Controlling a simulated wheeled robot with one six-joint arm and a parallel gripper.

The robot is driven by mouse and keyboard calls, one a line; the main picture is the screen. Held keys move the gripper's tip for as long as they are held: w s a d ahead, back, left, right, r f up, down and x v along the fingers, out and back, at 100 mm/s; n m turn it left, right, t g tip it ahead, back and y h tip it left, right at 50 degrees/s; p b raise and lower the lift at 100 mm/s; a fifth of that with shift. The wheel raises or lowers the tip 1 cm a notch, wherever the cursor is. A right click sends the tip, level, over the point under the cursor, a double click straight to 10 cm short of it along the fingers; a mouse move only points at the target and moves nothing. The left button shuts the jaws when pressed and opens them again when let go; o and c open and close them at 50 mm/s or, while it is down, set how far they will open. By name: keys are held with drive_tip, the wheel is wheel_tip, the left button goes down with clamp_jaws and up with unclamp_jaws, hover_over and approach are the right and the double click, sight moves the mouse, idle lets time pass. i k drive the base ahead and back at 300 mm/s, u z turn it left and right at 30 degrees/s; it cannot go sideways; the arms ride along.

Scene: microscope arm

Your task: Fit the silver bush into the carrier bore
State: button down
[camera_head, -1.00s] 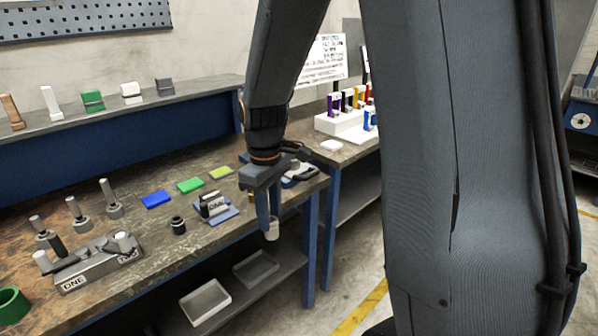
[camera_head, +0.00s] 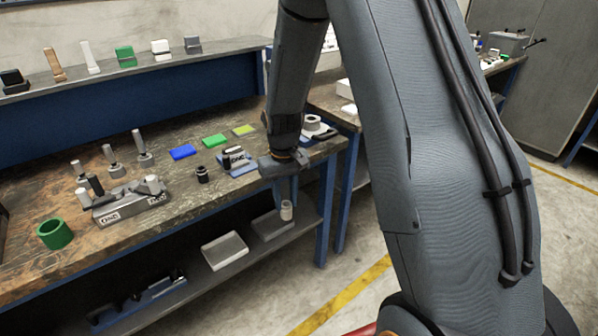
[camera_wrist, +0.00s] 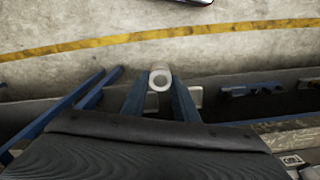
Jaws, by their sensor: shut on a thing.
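My gripper (camera_head: 286,203) is shut on the silver bush (camera_head: 287,213), a short pale cylinder held at the fingertips in front of the bench edge. In the wrist view the bush (camera_wrist: 160,80) shows end-on as a pale ring with a dark hole, between the two blue fingers. I cannot tell for sure which part is the carrier. A grey block (camera_head: 128,203) with lettering and several posts stands on the bench to the left. A small lettered block on a blue base (camera_head: 239,167) stands near the bench's right end. No bore shows clearly in either.
A green ring (camera_head: 55,233), a black cylinder (camera_head: 202,174) and blue, green and yellow pads (camera_head: 183,152) lie on the bench (camera_head: 190,200). Trays (camera_head: 225,250) stand on the lower shelf. Open floor with a yellow line (camera_head: 340,297) lies in front.

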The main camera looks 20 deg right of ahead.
sight(312, 129)
drive_tip(key=k, duration=0.6)
drive_tip(key=z, duration=0.75)
drive_tip(key=i, duration=1.1)
drive_tip(key=u, duration=0.1)
